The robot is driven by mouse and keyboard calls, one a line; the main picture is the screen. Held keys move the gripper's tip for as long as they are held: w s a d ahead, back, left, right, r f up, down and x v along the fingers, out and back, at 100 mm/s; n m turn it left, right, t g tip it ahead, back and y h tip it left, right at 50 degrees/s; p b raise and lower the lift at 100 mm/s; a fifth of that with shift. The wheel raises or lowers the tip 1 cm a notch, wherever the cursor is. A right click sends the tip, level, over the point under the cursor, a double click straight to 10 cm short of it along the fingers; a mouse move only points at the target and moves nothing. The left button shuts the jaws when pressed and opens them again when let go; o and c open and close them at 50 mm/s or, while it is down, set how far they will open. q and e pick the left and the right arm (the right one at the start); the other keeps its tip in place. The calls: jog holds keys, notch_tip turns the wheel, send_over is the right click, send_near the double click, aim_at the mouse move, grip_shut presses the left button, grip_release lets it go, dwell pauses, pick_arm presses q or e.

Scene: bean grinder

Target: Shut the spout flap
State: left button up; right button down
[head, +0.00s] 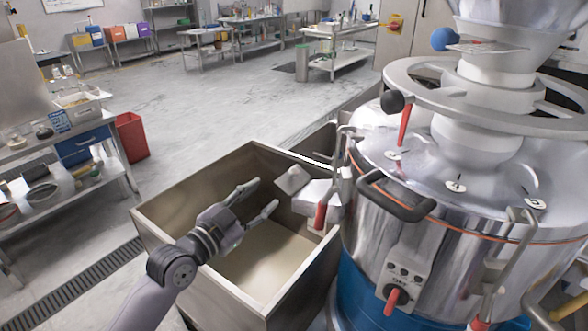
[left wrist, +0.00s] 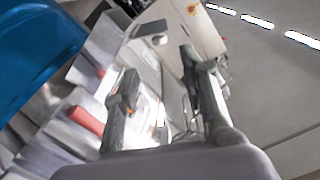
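The spout (head: 318,198) sticks out of the left side of the steel grinder (head: 440,235), above a large open bin (head: 285,290). The spout flap (head: 292,179) is a small pale plate at the spout's outer end, tilted up and away from it, so it stands open. My left gripper (head: 268,194) is over the bin, left of the flap, its two fingers spread and pointing toward it. It appears empty and apart from the flap. The fingers also show spread in the left wrist view (left wrist: 158,64). My right gripper is not in view.
A red handle (head: 320,215) hangs at the spout; a red handle also shows in the left wrist view (left wrist: 87,121). A dark curved handle (head: 395,200) juts from the grinder. A bench (head: 75,165) and red bin (head: 131,137) stand left.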

aim_at(291, 174)
pick_arm(q)
jog(key=p+x, duration=0.1)
jog(key=x, duration=1.2)
jog(key=shift+w+d, duration=0.1)
jog(key=shift+c, duration=0.5)
grip_shut()
